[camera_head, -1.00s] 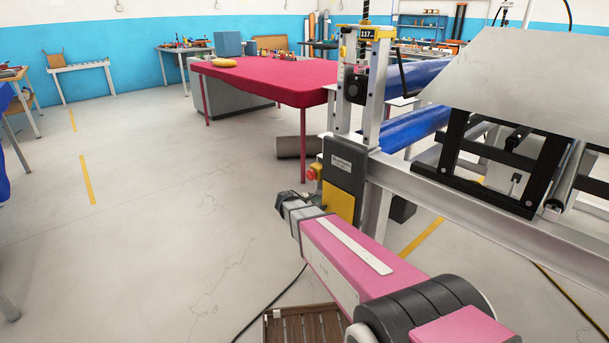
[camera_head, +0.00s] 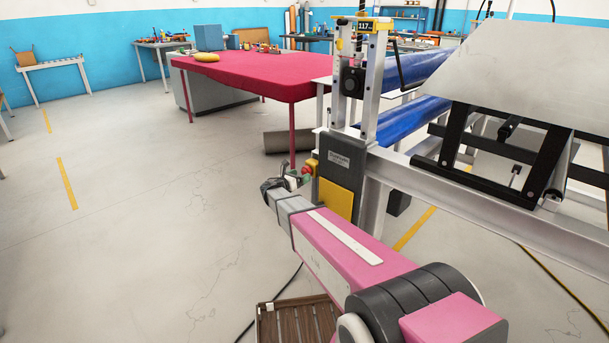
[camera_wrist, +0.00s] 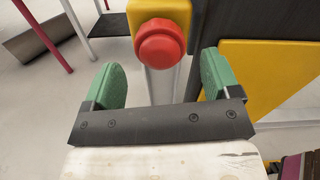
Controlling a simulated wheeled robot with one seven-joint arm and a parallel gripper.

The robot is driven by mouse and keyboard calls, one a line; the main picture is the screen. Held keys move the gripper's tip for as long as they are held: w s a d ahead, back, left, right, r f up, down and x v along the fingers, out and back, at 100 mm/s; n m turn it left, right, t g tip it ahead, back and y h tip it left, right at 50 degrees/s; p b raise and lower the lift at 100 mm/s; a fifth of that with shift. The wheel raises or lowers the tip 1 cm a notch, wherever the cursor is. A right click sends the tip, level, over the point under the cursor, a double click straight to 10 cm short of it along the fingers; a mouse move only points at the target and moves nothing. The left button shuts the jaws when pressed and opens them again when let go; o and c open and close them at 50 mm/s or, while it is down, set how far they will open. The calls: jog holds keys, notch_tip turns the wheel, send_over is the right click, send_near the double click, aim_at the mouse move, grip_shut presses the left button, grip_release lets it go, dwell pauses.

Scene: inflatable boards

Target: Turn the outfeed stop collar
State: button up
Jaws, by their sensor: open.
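A red round stop button (camera_wrist: 160,44) with a wide rim sits on a yellow box (camera_wrist: 176,12) in the wrist view. It also shows small on the machine's post in the head view (camera_head: 307,170). I take its rim to be the stop collar; no separate collar can be made out. My gripper (camera_wrist: 163,80) is open, with a green pad on each side and nothing between them. The button appears centred between the pads, beyond the tips, with no contact visible. In the head view my gripper (camera_head: 290,180) is close to the button, partly hidden by its own wrist.
A dark control panel with a yellow plate (camera_head: 335,198) stands right beside the button. The machine's metal frame (camera_head: 480,205) runs to the right. A red-topped table (camera_head: 255,72) and a grey roll (camera_head: 285,141) lie behind. A slatted wooden pallet (camera_head: 295,322) is below. Floor at left is clear.

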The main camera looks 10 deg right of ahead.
jog(key=shift+x, duration=1.65)
jog(key=c, duration=0.9)
